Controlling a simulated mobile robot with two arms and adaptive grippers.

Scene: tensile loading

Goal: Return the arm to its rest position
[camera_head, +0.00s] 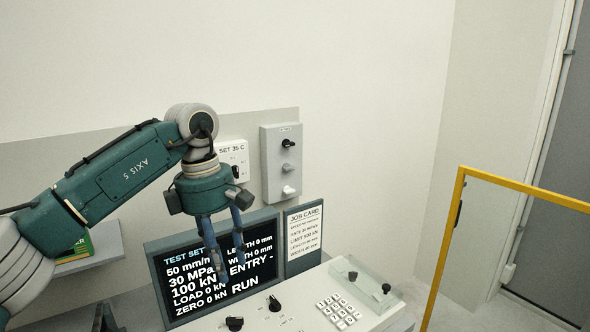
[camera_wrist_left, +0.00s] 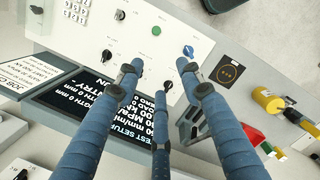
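My left arm (camera_head: 115,180) comes in from the left and is bent, with its wrist above the control console (camera_head: 365,313). My left gripper (camera_head: 226,258) points down in front of the test screen (camera_head: 190,302). In the left wrist view, the left gripper (camera_wrist_left: 158,76) shows blue fingers spread apart with nothing between them. The gap between fingers and panel cannot be judged exactly. My right gripper is not in view.
A job card (camera_head: 303,238) stands beside the screen. A keypad (camera_head: 338,311) and black knobs (camera_head: 274,303) are on the console. A grey switch box (camera_head: 281,163) is on the wall panel. A yellow frame (camera_head: 447,245) stands at right. The space above the console's right side is clear.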

